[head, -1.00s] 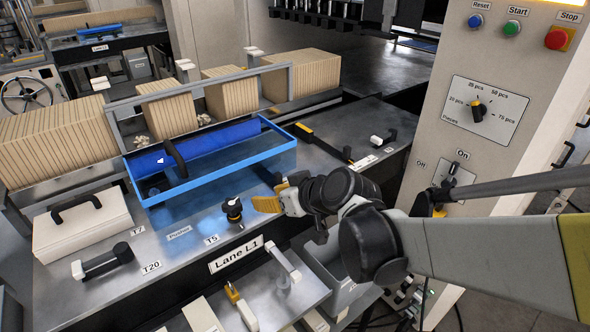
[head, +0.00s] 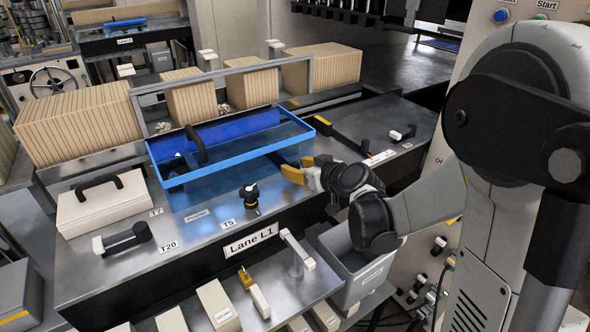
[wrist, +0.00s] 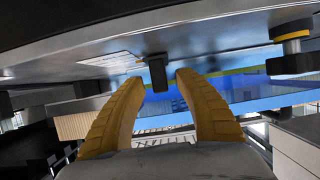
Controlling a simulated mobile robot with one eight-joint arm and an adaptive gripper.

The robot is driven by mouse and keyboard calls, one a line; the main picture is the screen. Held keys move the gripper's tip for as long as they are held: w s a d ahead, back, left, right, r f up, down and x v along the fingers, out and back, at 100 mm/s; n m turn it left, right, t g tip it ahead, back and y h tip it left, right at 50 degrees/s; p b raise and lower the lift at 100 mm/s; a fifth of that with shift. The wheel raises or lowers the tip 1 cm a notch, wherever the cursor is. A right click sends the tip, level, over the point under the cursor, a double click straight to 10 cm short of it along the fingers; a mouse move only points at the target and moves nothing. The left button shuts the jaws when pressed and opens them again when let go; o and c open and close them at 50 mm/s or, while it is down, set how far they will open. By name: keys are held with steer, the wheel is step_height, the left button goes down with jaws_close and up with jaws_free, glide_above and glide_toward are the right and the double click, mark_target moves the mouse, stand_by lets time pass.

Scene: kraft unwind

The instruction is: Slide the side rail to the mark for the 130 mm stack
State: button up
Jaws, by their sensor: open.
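A dark bar with a yellow end (head: 345,140), which looks like the side rail, lies on the steel table right of the blue tray (head: 225,164). Small white labels (head: 380,157) sit by its near end; their print is too small to read. My gripper (head: 300,168) is open at the tray's front right corner, left of the bar. In the wrist view, my two yellow fingers (wrist: 160,82) stand apart. A dark block (wrist: 157,72) shows between their tips; I cannot tell whether it belongs to the rail or touches a finger.
A black knob (head: 250,195) stands left of my gripper near the T5 label; it seems to show in the wrist view (wrist: 290,62) too. A black-and-white handle (head: 402,134) is farther right. Stacks of kraft blocks (head: 195,93) stand behind. A grey bin (head: 352,270) is below.

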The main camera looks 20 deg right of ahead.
steer(key=shift+w+a+f, duration=0.1)
steer(key=shift+w+a, duration=0.05)
steer(key=shift+w, duration=0.15)
jaws_close()
steer(key=shift+s, duration=0.1)
steer(key=shift+s+d, duration=0.2)
steer(key=shift+s, duration=0.5)
steer(key=shift+s+d, duration=0.25)
steer(key=shift+s, duration=0.4)
steer(key=shift+s+d, duration=0.2)
steer(key=shift+s, duration=0.5)
jaws_free()
